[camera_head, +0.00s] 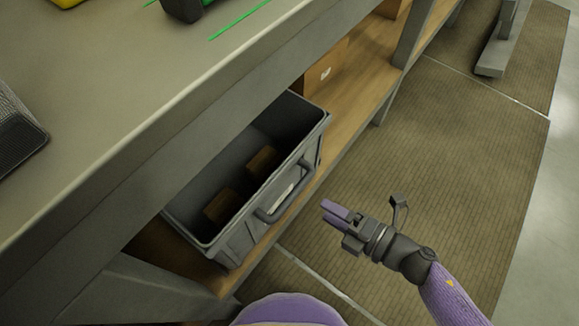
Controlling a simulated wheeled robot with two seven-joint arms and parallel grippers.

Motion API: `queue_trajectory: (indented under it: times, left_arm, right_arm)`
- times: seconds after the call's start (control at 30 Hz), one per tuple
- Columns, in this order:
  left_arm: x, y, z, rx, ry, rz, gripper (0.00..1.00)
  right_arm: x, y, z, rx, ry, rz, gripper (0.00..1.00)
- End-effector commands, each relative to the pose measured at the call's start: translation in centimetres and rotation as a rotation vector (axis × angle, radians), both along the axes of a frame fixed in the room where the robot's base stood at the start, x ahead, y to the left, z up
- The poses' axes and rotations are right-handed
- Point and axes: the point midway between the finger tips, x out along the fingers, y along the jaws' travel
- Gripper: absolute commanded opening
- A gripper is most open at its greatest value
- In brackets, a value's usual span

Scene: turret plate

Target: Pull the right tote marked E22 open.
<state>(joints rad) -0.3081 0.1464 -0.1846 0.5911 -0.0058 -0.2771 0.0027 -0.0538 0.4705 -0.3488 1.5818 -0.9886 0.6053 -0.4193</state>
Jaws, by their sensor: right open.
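A grey tote (237,241) sits on the wooden shelf under the bench top and sticks out past the bench edge. Its open top shows brown blocks inside. A handle (287,197) and a pale label are on its front; I cannot read the label. The tote's back part is hidden under the bench. My right gripper (328,213) is open and empty, over the floor mat to the right of the handle and apart from it. My left gripper is not in view.
The bench top (120,90) overhangs the tote. A cardboard box (324,72) stands on the shelf (362,70) farther back. A grey post (408,35) rises beyond it. The brown mat (450,150) beside the shelf is clear, apart from a grey foot at the back.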

Motion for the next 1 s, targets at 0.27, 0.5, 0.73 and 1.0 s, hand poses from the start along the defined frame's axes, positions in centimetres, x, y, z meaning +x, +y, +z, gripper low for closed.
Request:
queue_trajectory:
  times: [0.27, 0.5, 0.73, 1.0]
  left_arm:
    - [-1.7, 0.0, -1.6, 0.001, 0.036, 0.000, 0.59]
    - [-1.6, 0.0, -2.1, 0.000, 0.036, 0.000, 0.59]
    - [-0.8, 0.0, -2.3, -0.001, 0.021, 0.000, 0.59]
    - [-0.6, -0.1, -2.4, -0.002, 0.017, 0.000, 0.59]
  right_arm:
    - [3.8, 5.1, -1.5, 0.002, -0.001, -0.001, 0.60]
    - [5.3, 7.2, -1.8, 0.002, 0.000, -0.003, 0.60]
    - [5.3, 7.2, -1.8, 0.001, 0.001, -0.003, 0.58]
    - [5.3, 7.2, -1.8, 0.002, 0.000, -0.003, 0.01]
